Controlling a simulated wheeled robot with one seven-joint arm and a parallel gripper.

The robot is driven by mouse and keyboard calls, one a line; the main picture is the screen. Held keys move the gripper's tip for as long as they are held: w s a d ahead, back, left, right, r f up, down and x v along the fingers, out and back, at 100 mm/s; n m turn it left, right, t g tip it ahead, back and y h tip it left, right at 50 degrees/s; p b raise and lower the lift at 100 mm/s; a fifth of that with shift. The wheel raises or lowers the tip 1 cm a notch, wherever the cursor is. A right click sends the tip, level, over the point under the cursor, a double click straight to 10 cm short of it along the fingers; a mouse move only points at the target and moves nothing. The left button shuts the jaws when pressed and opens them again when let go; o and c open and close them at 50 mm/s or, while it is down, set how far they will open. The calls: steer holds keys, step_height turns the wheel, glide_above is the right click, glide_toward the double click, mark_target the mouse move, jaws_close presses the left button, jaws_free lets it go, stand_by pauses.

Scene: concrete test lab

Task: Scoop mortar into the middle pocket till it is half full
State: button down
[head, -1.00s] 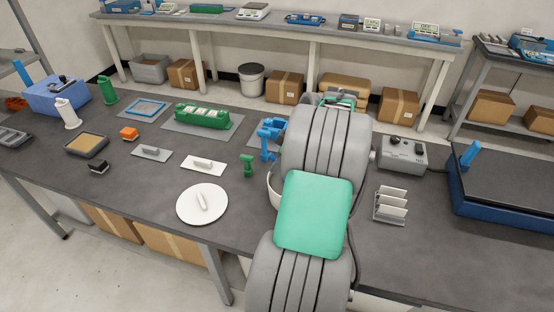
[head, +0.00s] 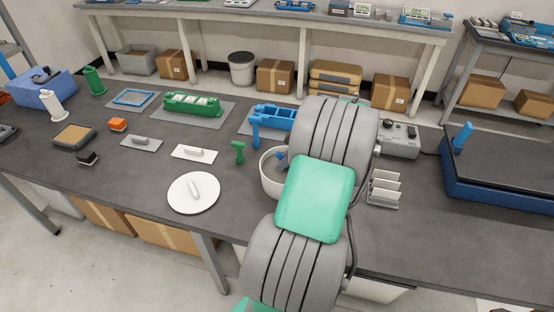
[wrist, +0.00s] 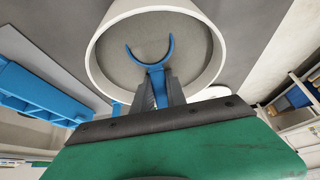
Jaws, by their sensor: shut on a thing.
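My gripper (wrist: 160,88) is shut on the handle of a blue scoop (wrist: 170,48) in the wrist view. The scoop's curved end is over or in grey mortar (wrist: 125,58) inside a white round bowl (wrist: 90,66); I cannot tell how deep it sits. In the head view the bowl (head: 268,182) is partly behind my arm, which hides my gripper. A blue mould (head: 270,116) stands behind the bowl, partly hidden, and also shows at left in the wrist view (wrist: 35,90). A green mould (head: 180,110) with pale pocket tops stands further left. Pocket contents are unclear.
A green tool (head: 239,152) and a blue upright piece (head: 255,135) stand near the bowl. A white disc (head: 180,200) lies at the front. A slotted rack (head: 384,190) and a grey control box (head: 400,141) are right of my arm. The front table edge is clear.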

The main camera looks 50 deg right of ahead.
mark_target(277, 152)
steer(key=shift+w+a+r+g+h+b, duration=0.15)
steer(key=shift+w+g+h+b, duration=0.2)
steer(key=shift+g+b, duration=0.4)
steer(key=shift+w+a+r+g+h+b, duration=0.15)
steer(key=shift+w+r+g+h+b, duration=0.2)
steer(key=shift+r, duration=0.3)
steer(key=shift+w+a+r+g+b, duration=0.15)
steer(key=shift+r+g+b, duration=0.25)
steer(key=shift+r+b, duration=0.25)
steer(key=shift+w+r+g+b, duration=0.15)
steer(key=shift+r+g+b, duration=0.25)
steer(key=shift+r+b, duration=0.15)
steer(key=shift+r+h+b, duration=0.35)
steer(key=shift+h+b, duration=0.05)
steer(key=shift+b, duration=0.25)
steer(key=shift+w+r+g+b, duration=0.1)
steer(key=shift+r+g+b, duration=0.3)
steer(key=shift+r, duration=0.2)
steer(key=shift+a, duration=0.1)
steer(key=w+a+r+m, duration=0.1)
steer(key=w+a, duration=0.3)
steer(key=a, duration=1.3)
steer(key=w+a+r+m, duration=0.1)
steer(key=w+a+m, duration=0.3)
steer(key=a, duration=1.3)
steer(key=shift+w+a+r, duration=0.2)
steer(key=shift+a, duration=0.15)
